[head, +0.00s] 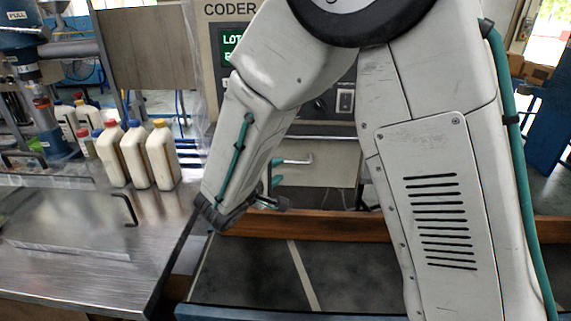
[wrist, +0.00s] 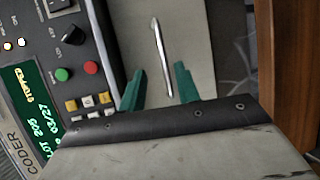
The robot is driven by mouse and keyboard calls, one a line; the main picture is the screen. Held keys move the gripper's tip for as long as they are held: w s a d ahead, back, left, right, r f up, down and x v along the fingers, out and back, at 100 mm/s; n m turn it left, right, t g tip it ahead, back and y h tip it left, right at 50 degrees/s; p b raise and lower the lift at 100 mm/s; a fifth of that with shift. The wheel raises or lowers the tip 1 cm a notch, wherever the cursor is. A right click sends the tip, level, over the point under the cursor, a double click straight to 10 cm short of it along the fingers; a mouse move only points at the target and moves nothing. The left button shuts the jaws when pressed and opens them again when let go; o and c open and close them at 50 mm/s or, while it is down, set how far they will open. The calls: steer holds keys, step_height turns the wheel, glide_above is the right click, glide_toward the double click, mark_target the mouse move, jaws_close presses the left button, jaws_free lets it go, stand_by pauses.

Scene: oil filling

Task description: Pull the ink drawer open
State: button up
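The ink drawer (head: 325,173) is the plain grey front below the coder's panel in the head view, partly hidden by my arm. It looks flush with the coder. Its slim metal bar handle (wrist: 162,58) stands out in the wrist view, just beyond and between my fingertips. My gripper (wrist: 158,78) has two green fingers spread apart with nothing between them. In the head view my gripper (head: 277,171) is in front of the drawer, by the left end of the handle, apart from it as far as I can tell.
The coder (wrist: 62,85) has buttons, a knob and a green display beside the drawer. A wooden rail (head: 305,226) and a dark conveyor belt (head: 255,275) lie below. Several white bottles (head: 162,158) stand on a steel table (head: 90,262) at left.

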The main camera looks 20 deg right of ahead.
mark_target(287, 162)
steer(key=shift+t, duration=0.3)
steer(key=x, duration=0.7)
steer(key=shift+w+a+f, duration=0.15)
steer(key=shift+w+f, duration=0.25)
steer(key=shift+w, duration=0.15)
jaws_close()
